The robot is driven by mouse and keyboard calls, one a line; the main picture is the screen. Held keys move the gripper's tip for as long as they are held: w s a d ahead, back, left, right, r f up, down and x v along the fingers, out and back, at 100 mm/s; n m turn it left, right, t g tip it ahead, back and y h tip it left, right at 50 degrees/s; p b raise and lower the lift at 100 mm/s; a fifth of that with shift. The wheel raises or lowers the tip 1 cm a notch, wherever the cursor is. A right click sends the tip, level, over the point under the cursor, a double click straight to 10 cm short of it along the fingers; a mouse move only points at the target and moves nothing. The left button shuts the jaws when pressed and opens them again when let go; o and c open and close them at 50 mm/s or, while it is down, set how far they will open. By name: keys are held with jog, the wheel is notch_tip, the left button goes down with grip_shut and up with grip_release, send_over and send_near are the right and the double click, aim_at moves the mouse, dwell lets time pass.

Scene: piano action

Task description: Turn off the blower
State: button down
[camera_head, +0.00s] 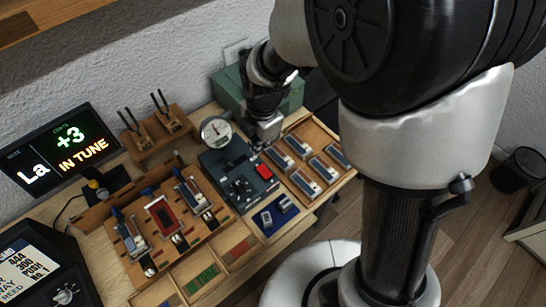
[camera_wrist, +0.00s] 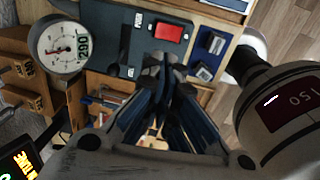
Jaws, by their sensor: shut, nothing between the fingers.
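A dark control box (camera_head: 226,183) sits mid-bench with a red rocker switch (camera_head: 264,171) on its right side and a round dial gauge (camera_head: 215,131) at its back. I take this box to be the blower's control. In the wrist view the same box (camera_wrist: 125,50), the red switch (camera_wrist: 168,32) and the gauge (camera_wrist: 62,47) lie beyond the fingers. My gripper (camera_wrist: 164,68) is shut and empty, its tips just below the switch in that picture. Whether they touch the box I cannot tell. In the head view my gripper (camera_head: 267,130) is just behind the box; its fingertips are not clear.
A green case (camera_head: 228,92) stands behind my wrist. A wooden tray (camera_head: 332,138) with several metal-and-blue pieces is right of the box. A blue mat (camera_head: 268,228) with small parts lies in front. A wooden reed rack (camera_head: 125,262) and a tuner display (camera_head: 60,150) are at left.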

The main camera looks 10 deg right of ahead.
aim_at(258, 173)
dwell(0.4)
jog(key=f+b, duration=0.1)
jog(key=f, duration=0.3)
jog(key=w+f+b, duration=0.1)
jog(key=f, duration=0.4)
jog(key=a+f+b, duration=0.1)
jog(key=f, duration=0.4)
jog(key=shift+w, duration=0.15)
jog(key=shift+w+a+f+b, duration=0.2)
jog(key=shift+f+b, duration=0.3)
jog(key=shift+b, duration=0.35)
jog(key=shift+s+d+r, duration=0.1)
jog(key=shift+r, duration=0.05)
